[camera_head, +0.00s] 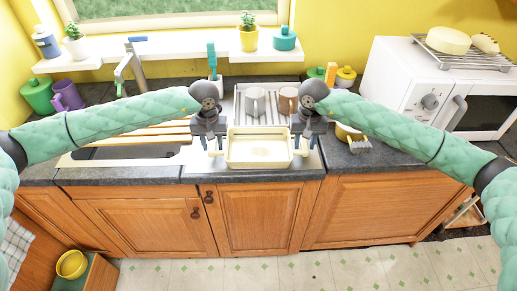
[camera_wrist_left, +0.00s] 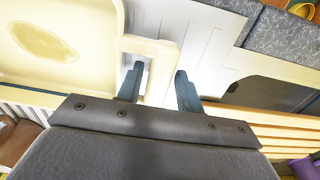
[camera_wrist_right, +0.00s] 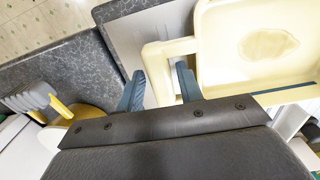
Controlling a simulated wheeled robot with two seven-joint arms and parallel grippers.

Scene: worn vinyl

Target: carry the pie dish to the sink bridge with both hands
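The pie dish (camera_head: 259,161) is a cream rectangular dish with a handle at each end and a brownish patch on its floor. It sits level on the metal drainer in front of the window. My left gripper (camera_head: 212,148) is at its left handle (camera_wrist_left: 158,84), with one finger inside the loop and one outside. My right gripper (camera_head: 305,146) straddles the right handle (camera_wrist_right: 153,78) in the same way. Both grippers look open around the handle bars; contact is hard to judge. The sink bridge (camera_head: 150,134), of wooden slats, spans the sink to the left.
Two mugs (camera_head: 255,102) stand close behind the dish. A brush (camera_head: 359,144) and a yellow bowl (camera_head: 343,133) lie to the right. The tap (camera_head: 132,68) rises behind the sink, with a purple mug (camera_head: 68,96) at far left. The slats look clear.

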